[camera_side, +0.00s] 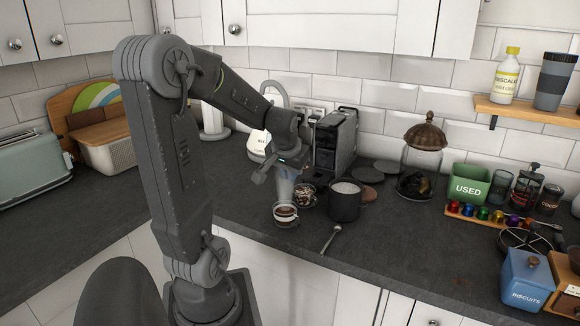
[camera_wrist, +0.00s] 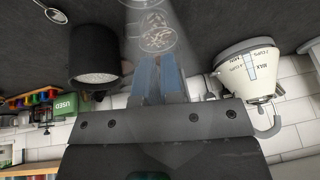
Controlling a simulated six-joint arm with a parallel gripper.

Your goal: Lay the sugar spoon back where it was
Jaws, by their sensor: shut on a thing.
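The sugar spoon (camera_side: 331,238) lies on the worktop in front of the dark sugar pot (camera_side: 345,201), its bowl up and to the right. The spoon (camera_wrist: 50,12) also shows at the top left of the wrist view. White sugar fills the pot (camera_wrist: 95,55). My gripper (camera_side: 286,170) is above the worktop, left of the pot and apart from the spoon.
A cup with speckled contents (camera_side: 305,195) stands between glass and pot. Behind are a coffee machine (camera_side: 335,145) and white jug (camera_side: 258,142). A lidded jar (camera_side: 421,160), green USED bin (camera_side: 468,186) and capsule rack (camera_side: 490,217) stand right.

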